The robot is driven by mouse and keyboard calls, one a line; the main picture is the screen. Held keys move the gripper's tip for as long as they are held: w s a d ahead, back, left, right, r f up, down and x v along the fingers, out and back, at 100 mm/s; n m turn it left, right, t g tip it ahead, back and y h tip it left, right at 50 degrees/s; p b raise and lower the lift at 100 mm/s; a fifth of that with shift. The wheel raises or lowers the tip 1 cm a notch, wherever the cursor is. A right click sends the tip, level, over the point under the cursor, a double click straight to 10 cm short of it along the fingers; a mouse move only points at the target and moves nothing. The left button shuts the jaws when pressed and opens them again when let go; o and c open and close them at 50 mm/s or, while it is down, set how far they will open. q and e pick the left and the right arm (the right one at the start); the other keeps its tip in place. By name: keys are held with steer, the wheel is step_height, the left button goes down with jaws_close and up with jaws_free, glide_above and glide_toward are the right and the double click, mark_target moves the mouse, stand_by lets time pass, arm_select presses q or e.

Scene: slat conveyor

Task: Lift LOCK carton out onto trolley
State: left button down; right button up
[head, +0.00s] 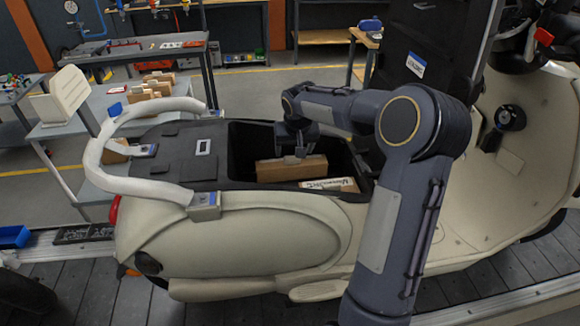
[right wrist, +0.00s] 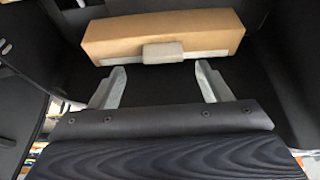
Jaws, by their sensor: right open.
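A brown carton (head: 280,172) lies in the open black storage well (head: 345,152) of the cream scooter. A second carton with a white printed label (head: 328,184) lies in front of it; I cannot read either as LOCK for certain. My right gripper (head: 297,152) reaches down into the well at the brown carton. In the right wrist view the gripper (right wrist: 160,84) is open and empty, its fingers apart just short of a brown carton (right wrist: 165,30) with a pale grey tab (right wrist: 163,52). A grey trolley-like table (head: 85,170) with several cartons stands at the left. My left gripper is out of view.
The raised black seat (head: 405,70) stands right of the well. A cream rail (head: 105,150) curves around the scooter's rear deck. A workbench (head: 130,55) stands behind, and the slat conveyor (head: 90,290) runs underneath.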

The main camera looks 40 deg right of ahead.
mark_target(292, 156)
steer(key=x, duration=0.2)
steer(key=shift+w+a+f+p, duration=0.2)
steer(key=shift+f+p, duration=0.15)
steer(key=shift+f, duration=0.05)
steer(key=shift+w+d+f, duration=0.1)
steer(key=shift+d+f, duration=0.05)
steer(key=shift+f, duration=0.35)
steer(key=c, duration=1.4)
steer(key=shift+o, duration=0.2)
steer(key=shift+r, duration=0.1)
